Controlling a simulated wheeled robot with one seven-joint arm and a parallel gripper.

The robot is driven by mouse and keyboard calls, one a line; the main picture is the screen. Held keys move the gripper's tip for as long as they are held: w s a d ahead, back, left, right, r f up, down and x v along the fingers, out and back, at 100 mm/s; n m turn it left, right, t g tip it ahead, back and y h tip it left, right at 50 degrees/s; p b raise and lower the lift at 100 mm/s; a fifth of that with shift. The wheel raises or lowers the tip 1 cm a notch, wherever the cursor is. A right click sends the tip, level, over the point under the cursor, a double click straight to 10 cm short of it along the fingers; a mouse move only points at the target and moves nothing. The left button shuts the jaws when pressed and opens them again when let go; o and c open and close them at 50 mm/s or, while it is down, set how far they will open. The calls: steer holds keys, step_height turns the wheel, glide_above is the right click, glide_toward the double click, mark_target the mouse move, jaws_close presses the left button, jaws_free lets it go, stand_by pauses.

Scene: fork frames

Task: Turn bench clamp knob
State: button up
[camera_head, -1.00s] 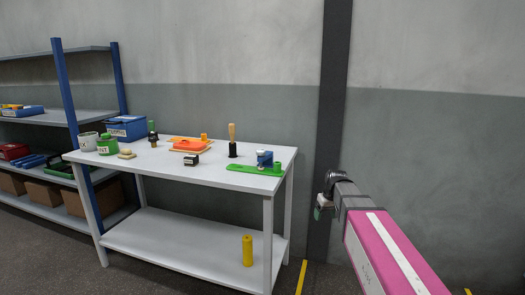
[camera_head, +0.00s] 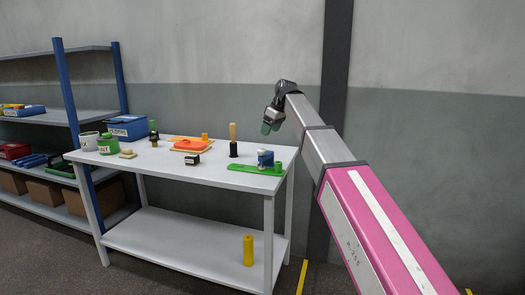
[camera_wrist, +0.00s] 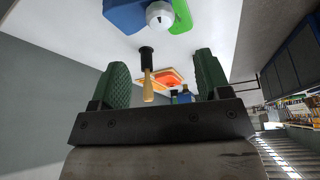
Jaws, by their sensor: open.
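On the white table (camera_head: 225,179), a wooden-handled tool (camera_head: 233,140) stands left of the clamp. Further left are an orange tray (camera_head: 190,146), a small dark block (camera_head: 192,160), a green jar (camera_head: 107,145) and a blue bin (camera_head: 127,127). A yellow cylinder (camera_head: 248,250) stands on the lower shelf.

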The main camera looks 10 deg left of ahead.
steer(key=x, duration=1)
steer(key=shift+a+f, duration=0.15)
steer(key=shift+f, duration=0.2)
steer(key=c, duration=0.9)
